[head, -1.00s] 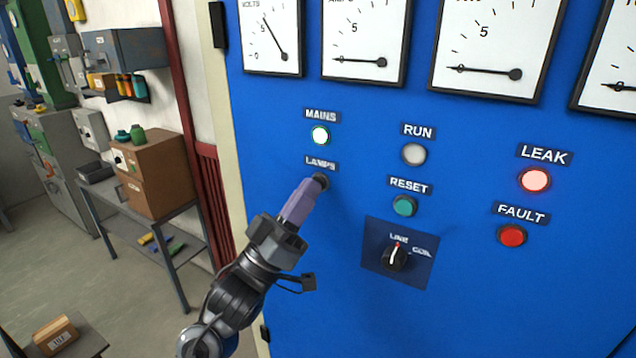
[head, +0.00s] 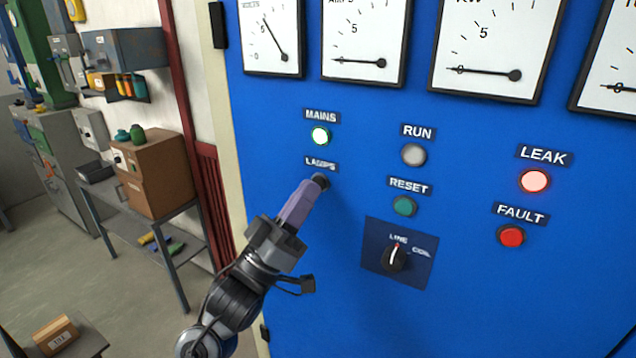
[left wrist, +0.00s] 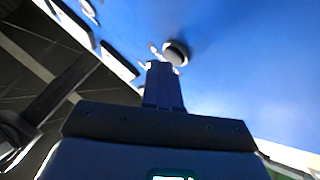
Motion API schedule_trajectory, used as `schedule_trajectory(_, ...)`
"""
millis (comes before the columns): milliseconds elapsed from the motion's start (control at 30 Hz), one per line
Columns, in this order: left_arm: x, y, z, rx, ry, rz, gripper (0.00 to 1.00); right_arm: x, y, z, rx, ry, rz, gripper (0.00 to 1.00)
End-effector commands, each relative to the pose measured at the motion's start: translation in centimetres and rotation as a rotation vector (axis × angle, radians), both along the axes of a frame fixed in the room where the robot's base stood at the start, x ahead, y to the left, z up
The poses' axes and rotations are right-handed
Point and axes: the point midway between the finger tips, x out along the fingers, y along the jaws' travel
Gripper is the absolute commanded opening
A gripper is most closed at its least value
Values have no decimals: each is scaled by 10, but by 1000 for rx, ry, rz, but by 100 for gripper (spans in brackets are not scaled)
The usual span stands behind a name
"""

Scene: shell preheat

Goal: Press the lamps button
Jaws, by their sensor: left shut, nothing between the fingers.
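The lamps button (head: 321,181) is a small dark round button under the LAMPS label (head: 320,164) on the blue panel. My left gripper (head: 314,188) is shut and empty, with its purple-grey fingertips at the button's lower left. They partly cover the button in the head view. In the left wrist view the button (left wrist: 177,52) shows as a dark round knob just beyond and right of the fingertips (left wrist: 160,66). I cannot tell whether the tips touch it or whether it is pushed in. My right gripper is not in view.
The MAINS lamp (head: 320,135) glows white-green above, and the LEAK lamp (head: 535,181) glows pale red. The RESET button (head: 404,206), red FAULT lamp (head: 511,237) and LINE/COIL selector (head: 395,257) are to the right. A table with a brown box (head: 155,172) stands at left.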

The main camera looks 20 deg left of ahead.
Motion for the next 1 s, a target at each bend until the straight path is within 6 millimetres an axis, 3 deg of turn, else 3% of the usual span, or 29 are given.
schedule_trajectory(633, -12, 3, 0, 0, 0, 0, 0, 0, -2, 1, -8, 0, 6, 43)
schedule_trajectory(1000, -45, 10, 0, 0, -2, 0, 0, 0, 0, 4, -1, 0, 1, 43)
